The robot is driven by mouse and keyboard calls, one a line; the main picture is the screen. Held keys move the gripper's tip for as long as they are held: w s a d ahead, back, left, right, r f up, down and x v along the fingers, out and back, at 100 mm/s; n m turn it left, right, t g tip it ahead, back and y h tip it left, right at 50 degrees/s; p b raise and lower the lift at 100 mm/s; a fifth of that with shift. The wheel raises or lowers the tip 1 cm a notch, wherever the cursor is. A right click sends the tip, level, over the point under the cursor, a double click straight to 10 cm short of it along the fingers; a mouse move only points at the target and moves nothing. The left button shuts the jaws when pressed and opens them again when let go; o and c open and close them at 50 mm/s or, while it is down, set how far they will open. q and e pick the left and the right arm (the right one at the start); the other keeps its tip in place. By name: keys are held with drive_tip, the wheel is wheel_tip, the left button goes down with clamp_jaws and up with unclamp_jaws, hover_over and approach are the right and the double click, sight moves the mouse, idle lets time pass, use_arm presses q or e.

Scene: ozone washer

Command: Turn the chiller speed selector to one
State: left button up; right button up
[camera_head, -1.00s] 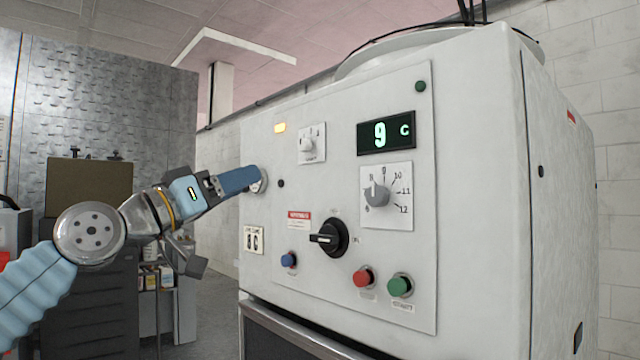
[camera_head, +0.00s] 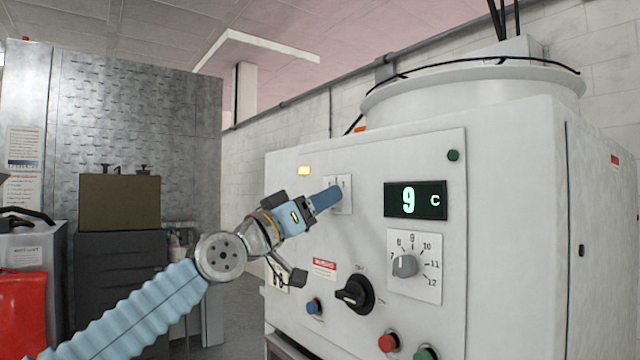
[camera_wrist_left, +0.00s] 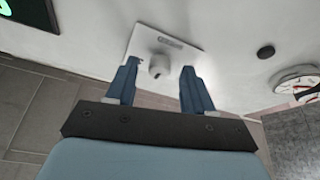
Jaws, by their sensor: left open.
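The plate (camera_head: 347,201) is on the upper left of the machine's front panel in the head view, where the blue fingers cover the knob. My left gripper (camera_head: 328,197) is open in front of this plate. In the left wrist view, its two blue fingers (camera_wrist_left: 158,84) stand on either side of the knob, with gaps on both sides. Whether the fingertips reach past the knob's face is hard to tell. The selector's pointer and setting cannot be read. My right gripper is not in view.
Right of the plate are a display (camera_head: 415,200) reading 9 C and a grey temperature dial (camera_head: 404,266). Below are a black rotary switch (camera_head: 355,294) and blue (camera_head: 313,307), red (camera_head: 389,342) and green (camera_head: 425,354) buttons. Round gauges (camera_wrist_left: 296,82) show in the wrist view.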

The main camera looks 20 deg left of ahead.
use_arm(q)
drive_tip(key=shift+w+d, duration=0.15)
drive_tip(key=shift+w, duration=0.05)
clamp_jaws()
drive_tip(key=shift+s+r+n+y, duration=0.1)
drive_tip(key=shift+n+y, duration=0.3)
drive_tip(key=shift+n, duration=0.2)
drive_tip(key=n+y+p, duration=0.1)
drive_tip(key=n, duration=0.2)
drive_tip(key=n+y+p, duration=0.1)
drive_tip(key=n+y, duration=0.1)
drive_tip(key=n, duration=0.1)
drive_tip(key=n+y+p, duration=0.1)
drive_tip(key=n, duration=0.3)
drive_tip(key=shift+s+d+r, duration=0.2)
drive_tip(key=shift+d+r, duration=0.1)
drive_tip(key=shift+w+a+f+n+y, duration=0.1)
drive_tip(key=shift+n+y, duration=0.3)
drive_tip(key=shift+n, duration=0.1)
